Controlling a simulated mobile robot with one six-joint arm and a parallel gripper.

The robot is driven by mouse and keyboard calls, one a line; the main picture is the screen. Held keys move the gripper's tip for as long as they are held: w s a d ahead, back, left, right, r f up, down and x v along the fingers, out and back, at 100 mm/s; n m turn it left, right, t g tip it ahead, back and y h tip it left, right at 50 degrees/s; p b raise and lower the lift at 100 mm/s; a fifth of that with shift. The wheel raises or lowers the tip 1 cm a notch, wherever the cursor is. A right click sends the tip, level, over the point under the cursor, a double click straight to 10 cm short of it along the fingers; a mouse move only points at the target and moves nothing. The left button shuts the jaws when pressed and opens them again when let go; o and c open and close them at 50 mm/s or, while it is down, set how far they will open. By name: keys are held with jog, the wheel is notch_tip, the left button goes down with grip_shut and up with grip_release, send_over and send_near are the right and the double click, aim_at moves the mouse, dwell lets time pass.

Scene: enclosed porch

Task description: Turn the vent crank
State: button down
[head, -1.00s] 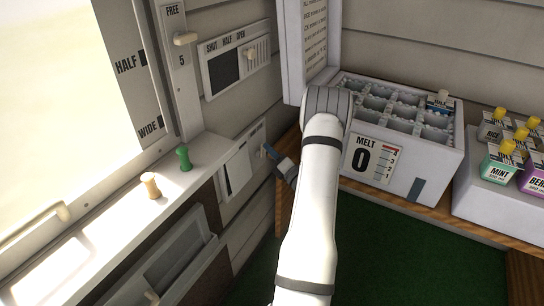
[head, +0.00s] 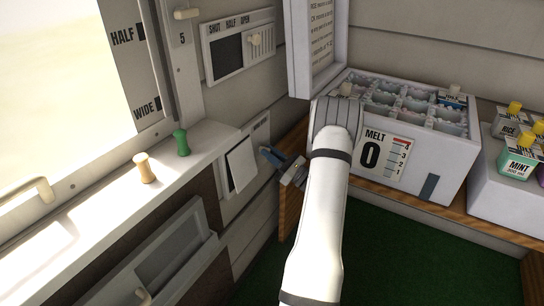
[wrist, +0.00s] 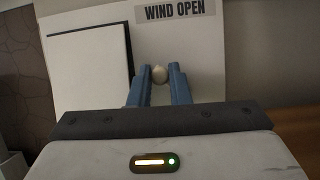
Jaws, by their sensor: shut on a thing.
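The vent panel (head: 261,134) is a pale plate on the wall below the sill. In the wrist view the plate (wrist: 215,50) reads "WIND OPEN". Its white flap (head: 240,165) stands slightly tilted, with a dark gap along its edges; the flap (wrist: 85,75) fills the left of the wrist view. My gripper (head: 266,153) is at the panel's right side. In the wrist view its blue fingers (wrist: 159,82) are shut on a small cream crank knob (wrist: 159,73). The crank's arm is hidden behind the fingers.
A sill with tan (head: 144,168) and green (head: 181,143) pegs lies left. Above is a slider vent (head: 238,47) marked SHUT, HALF, OPEN. A white compartment box (head: 447,155) marked MELT 0 stands on a wooden shelf right of my arm, beside bottles (head: 519,155).

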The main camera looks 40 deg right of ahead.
jog(key=shift+a+f+n+g+y+b, duration=0.15)
jog(key=shift+n+g+y+b, duration=0.15)
jog(key=shift+n, duration=0.45)
jog(key=shift+d+f+n+g+y+b, duration=0.15)
jog(key=shift+n+y, duration=0.2)
jog(key=shift+n, duration=0.45)
jog(key=shift+a+f+n+g+y+b, duration=0.15)
jog(key=shift+n+y+b, duration=0.15)
jog(key=shift+n, duration=0.45)
jog(key=c, duration=1.4)
grip_release()
jog(key=shift+o, duration=0.2)
jog(key=shift+s, duration=0.1)
jog(key=p+v, duration=0.1)
jog(key=v, duration=0.6)
jog(key=shift+s+d+p, duration=0.25)
jog(key=shift+s+p, duration=0.05)
jog(key=shift+p, duration=0.05)
